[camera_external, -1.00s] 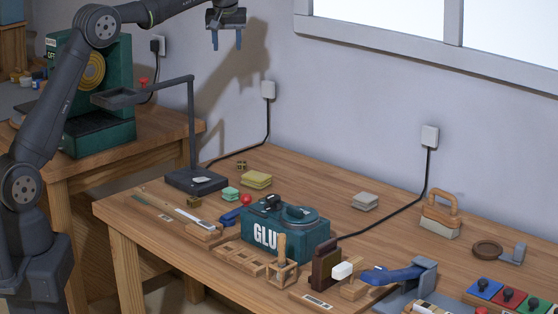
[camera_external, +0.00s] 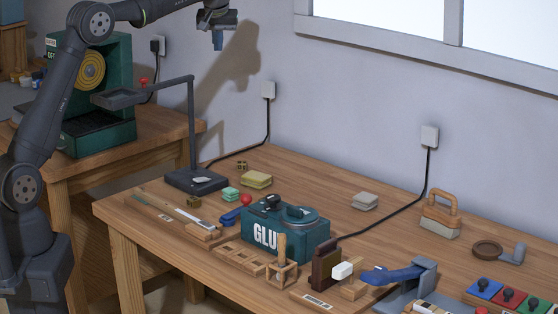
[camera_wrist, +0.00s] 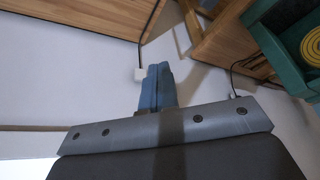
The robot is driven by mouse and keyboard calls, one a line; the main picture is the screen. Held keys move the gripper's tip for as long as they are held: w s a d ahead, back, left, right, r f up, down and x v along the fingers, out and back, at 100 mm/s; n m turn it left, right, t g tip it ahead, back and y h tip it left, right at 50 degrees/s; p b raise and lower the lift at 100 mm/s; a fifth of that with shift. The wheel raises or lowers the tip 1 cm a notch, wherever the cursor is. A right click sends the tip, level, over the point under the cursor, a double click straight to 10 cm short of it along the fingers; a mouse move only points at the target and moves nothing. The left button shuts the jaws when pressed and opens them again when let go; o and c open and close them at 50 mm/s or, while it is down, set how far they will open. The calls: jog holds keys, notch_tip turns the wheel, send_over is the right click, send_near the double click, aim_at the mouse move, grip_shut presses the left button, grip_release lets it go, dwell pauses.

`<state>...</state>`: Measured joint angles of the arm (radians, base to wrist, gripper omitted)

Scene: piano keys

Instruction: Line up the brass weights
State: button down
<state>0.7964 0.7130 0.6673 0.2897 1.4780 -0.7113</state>
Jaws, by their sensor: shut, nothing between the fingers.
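My gripper (camera_external: 218,42) is high above the bench, in front of the wall at the top of the external view. Its blue fingers are shut together and empty, as they also show in the wrist view (camera_wrist: 158,84). A small brass-coloured piece (camera_external: 241,166) stands towards the back of the bench, and another (camera_external: 193,201) lies near the left front by a wooden block. They may be the brass weights; they are too small to tell for sure. My gripper is far above both and touches nothing.
A teal glue box (camera_external: 285,232) stands mid-bench. A dark stand with a raised arm (camera_external: 192,125) rises at the left back. Wooden holders, a blue tool and coloured blocks crowd the front and right. The bench (camera_external: 310,180) has clear room behind the glue box.

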jog(key=s+d+f+m+t, duration=0.2)
jog(key=f+m, duration=1.1)
jog(key=m, duration=0.1)
jog(key=s+d+f+m+t, duration=0.2)
jog(key=s+f+m, duration=0.1)
jog(key=f+m, duration=0.95)
jog(key=m, duration=0.9)
send_near(241, 170)
jog(key=f, duration=0.4)
jog(key=shift+s+a+f, duration=0.15)
jog(key=shift+a, duration=0.15)
jog(key=w, duration=0.2)
jog(key=shift+w+d, duration=0.1)
jog(key=shift+w, duration=0.95)
jog(key=w, duration=0.7)
jog(key=shift+w+d, duration=0.15)
jog(key=shift+d, duration=0.1)
